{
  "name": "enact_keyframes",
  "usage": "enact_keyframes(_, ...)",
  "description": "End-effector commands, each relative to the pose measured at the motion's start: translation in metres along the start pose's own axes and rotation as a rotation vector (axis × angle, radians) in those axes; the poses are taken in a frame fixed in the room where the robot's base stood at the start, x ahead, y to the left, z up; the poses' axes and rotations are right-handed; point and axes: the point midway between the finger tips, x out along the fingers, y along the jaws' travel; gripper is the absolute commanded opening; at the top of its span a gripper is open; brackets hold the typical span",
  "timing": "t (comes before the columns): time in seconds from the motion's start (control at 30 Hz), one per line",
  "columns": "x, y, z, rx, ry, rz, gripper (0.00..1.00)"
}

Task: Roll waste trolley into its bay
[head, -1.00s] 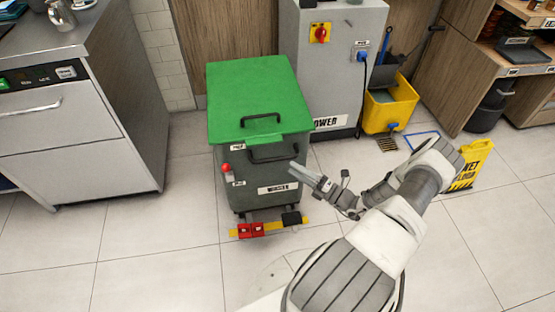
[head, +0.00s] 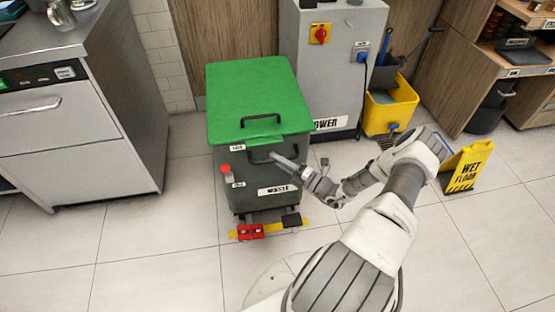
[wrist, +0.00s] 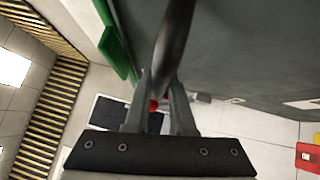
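The waste trolley (head: 250,175) is a dark grey bin with a green lid (head: 255,85), standing upright on the tiles. A black push handle (head: 258,157) is on its front, above a "WASTE" label. My gripper (head: 278,159) is at the right part of this handle. In the wrist view the dark handle bar (wrist: 175,40) passes between my two fingers (wrist: 161,85), which sit close on both sides of it. The fingers look shut on the bar; the contact itself is partly hidden.
A grey power cabinet (head: 335,70) stands behind right. A yellow mop bucket (head: 390,108) and a wet floor sign (head: 468,166) are further right. A steel counter unit (head: 75,130) stands left. The front left floor (head: 150,255) is clear.

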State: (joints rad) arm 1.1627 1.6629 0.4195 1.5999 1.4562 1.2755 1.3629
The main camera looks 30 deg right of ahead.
Motion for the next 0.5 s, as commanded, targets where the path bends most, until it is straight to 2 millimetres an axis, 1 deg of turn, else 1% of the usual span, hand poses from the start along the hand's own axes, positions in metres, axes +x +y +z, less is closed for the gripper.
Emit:
enact_keyframes(0.03,-0.0001,0.0002,0.0000,0.000,0.000,0.001,0.11)
enact_keyframes(0.1,-0.0001,0.0002,0.0000,0.000,0.000,0.001,0.00)
enact_keyframes(0.5,-0.0003,0.0002,0.0000,0.000,0.000,0.001,0.00)
